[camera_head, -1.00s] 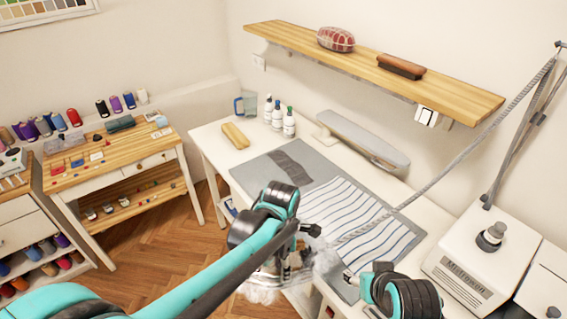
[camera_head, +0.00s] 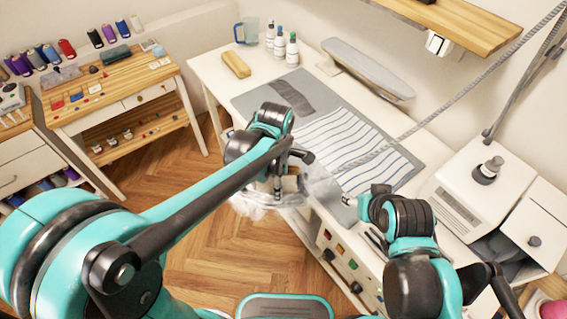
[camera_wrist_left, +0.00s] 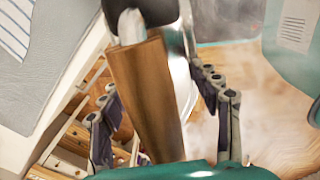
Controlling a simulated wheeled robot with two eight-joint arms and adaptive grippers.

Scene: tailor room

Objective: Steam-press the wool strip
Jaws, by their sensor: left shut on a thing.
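My left gripper (camera_head: 284,178) is shut on the steam iron (camera_head: 277,187), in front of the table's near edge. White steam surrounds the iron, and my arm and gripper hide most of it. In the left wrist view its wooden handle (camera_wrist_left: 145,95) runs between the two fingers of the gripper (camera_wrist_left: 168,108). The dark grey wool strip (camera_head: 292,97) lies on the grey mat (camera_head: 262,104), apart from the iron. My right gripper (camera_head: 350,201) is low over the table's near edge; its fingers are too small to read.
A striped cloth (camera_head: 345,140) covers much of the mat. A grey hose (camera_head: 440,122) crosses above the table near a white steam unit (camera_head: 470,195). A sleeve board (camera_head: 367,68), bottles (camera_head: 291,50) and a wooden block (camera_head: 236,64) stand at the back.

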